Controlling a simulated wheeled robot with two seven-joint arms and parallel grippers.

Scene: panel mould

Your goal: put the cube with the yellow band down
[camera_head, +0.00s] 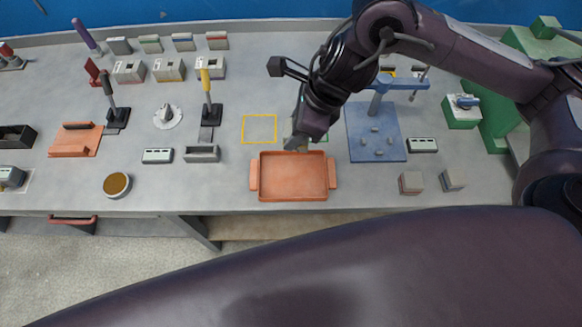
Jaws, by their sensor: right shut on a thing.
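My right gripper (297,138) reaches in from the upper right and points down just behind the orange tray. It is shut on a small grey-brown block (296,144), mostly hidden by the gripper. It is likely the cube, but I cannot make out a yellow band on it. I cannot tell whether it touches the table. A yellow square outline (259,115) is marked on the table left of the gripper, empty. A green marking (323,138) shows partly behind the gripper. My left gripper is not in view.
The orange tray (262,197) stands empty at the table's front edge. A blue plate with a post (362,140) stands to the right. Two small cubes, one reddish-grey (411,183) and one grey (453,180), sit at the front right. Levers and switches fill the left.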

